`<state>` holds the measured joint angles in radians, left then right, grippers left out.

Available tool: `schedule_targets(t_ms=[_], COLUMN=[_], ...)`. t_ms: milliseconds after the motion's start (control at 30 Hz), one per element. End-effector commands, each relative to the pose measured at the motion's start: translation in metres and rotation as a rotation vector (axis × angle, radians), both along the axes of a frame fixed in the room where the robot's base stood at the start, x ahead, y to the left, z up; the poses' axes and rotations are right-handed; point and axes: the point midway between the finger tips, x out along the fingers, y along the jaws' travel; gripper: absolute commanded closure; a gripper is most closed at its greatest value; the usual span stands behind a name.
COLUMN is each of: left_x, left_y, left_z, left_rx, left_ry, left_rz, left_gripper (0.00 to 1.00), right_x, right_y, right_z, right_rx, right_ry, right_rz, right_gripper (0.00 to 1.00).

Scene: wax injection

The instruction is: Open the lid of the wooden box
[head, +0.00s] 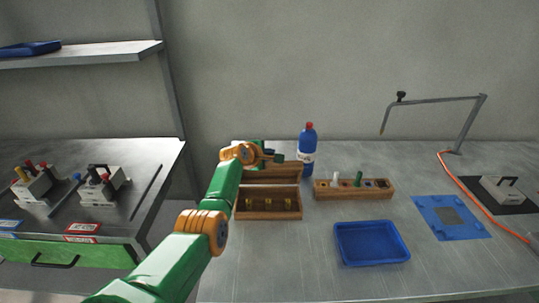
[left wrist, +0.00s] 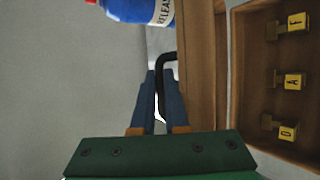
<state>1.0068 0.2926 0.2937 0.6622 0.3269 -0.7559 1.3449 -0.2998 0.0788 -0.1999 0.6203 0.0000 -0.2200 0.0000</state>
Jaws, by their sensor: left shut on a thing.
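The wooden box (head: 268,214) stands on the table, its inside open to view, with several yellow-tagged pieces (head: 264,204) in it. Its wooden lid (head: 272,177) is raised along the back side of the box. In the left wrist view, the lid (left wrist: 202,62) shows beside the box's open inside, where the yellow tags (left wrist: 291,81) are seen. My left gripper (head: 273,157) is behind the lid, partly hidden by my arm. In the left wrist view, my left gripper (left wrist: 160,78) is shut on the lid's black handle (left wrist: 168,64). My right gripper is out of view.
A blue bottle with a red cap (head: 307,152) stands close to the right of my left gripper. A wooden block with coloured pegs (head: 353,195) and a blue tray (head: 372,261) lie to the right. A blue mat (head: 427,205) lies further right.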

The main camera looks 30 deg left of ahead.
Motion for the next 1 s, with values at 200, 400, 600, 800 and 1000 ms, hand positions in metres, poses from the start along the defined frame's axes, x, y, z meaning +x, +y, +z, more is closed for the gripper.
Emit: schedule_targets(t_ms=[200,400,600,800,1000], left_x=[0.0045,0.0044,0.0044,0.0044,0.0042], left_y=[0.0054,0.0054,0.0055,0.0056,0.0054], left_z=[0.0150,0.0150,0.0151,0.0150,0.0138], left_rx=[0.004,0.003,0.003,0.004,0.003], left_ry=[-0.045,-0.045,-0.045,-0.044,-0.043], left_rz=[0.017,0.017,0.017,0.018,0.018], left_gripper=[1.00,1.00,1.00,1.00,0.75], right_x=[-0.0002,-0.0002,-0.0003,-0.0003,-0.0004], right_y=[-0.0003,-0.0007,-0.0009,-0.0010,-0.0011], right_z=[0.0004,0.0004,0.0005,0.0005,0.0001], right_rx=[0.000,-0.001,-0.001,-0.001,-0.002], right_ry=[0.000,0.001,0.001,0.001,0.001], right_rz=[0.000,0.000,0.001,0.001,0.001], right_gripper=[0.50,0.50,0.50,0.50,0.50])
